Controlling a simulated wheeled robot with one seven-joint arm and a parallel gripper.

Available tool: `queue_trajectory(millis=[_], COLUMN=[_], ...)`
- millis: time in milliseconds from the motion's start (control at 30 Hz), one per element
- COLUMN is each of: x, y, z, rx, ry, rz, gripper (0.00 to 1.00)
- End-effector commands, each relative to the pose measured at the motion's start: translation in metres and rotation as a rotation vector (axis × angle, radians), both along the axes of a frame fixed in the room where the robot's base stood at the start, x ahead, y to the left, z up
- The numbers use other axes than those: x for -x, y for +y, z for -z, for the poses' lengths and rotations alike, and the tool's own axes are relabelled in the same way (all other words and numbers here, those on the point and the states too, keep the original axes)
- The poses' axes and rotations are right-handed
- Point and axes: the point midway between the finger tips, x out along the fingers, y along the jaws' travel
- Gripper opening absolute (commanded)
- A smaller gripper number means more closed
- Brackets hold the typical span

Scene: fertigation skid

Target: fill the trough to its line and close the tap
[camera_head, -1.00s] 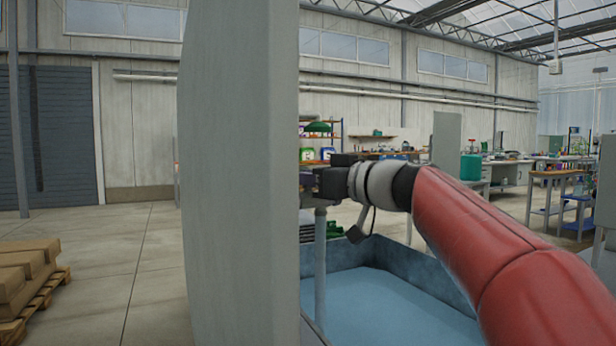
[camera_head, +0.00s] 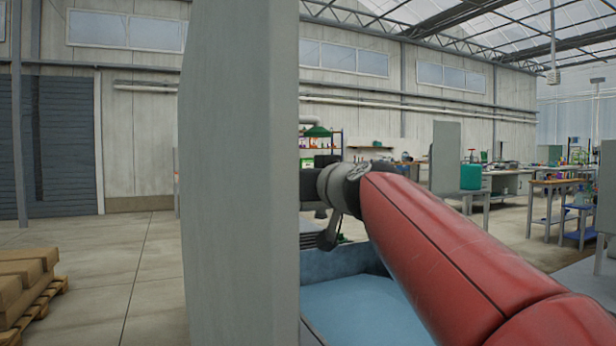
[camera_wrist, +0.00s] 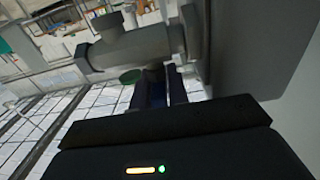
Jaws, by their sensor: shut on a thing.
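The trough (camera_head: 340,262) has blue-grey walls and stands right of a tall grey panel, which hides its left part. A flat pale blue water surface (camera_head: 365,312) shows inside; I cannot make out the fill line. In the wrist view my gripper (camera_wrist: 160,90) is shut on a dark blue piece that looks like the tap handle (camera_wrist: 155,93). It sits just below the grey tap body (camera_wrist: 135,50). The handle's exact angle and any water stream cannot be made out. In the head view the panel hides my fingers; my wrist and red arm link show.
The grey panel (camera_head: 240,180) stands close in front, blocking the middle of the head view. A pallet with boxes (camera_head: 28,280) is at the left. Workbenches (camera_head: 555,190) and a green container (camera_head: 471,176) are behind at the right.

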Motion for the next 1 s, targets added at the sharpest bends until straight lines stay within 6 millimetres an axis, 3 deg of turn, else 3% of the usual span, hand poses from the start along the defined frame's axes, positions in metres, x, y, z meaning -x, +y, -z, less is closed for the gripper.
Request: queue_trajectory(millis=[333, 367, 467, 767, 1000], x=[0.0, 0.0, 0.0, 0.001, 0.032], y=[0.0, 0.0, 0.0, -0.001, -0.011], z=[0.0, 0.0, 0.0, 0.0, 0.003], rx=[0.0, 0.0, 0.0, 0.001, 0.001], ry=[-0.002, -0.002, -0.002, -0.003, -0.006], rz=[0.011, 0.01, 0.01, 0.01, 0.01], gripper=[0.0, 0.2, 0.34, 0.35, 0.35])
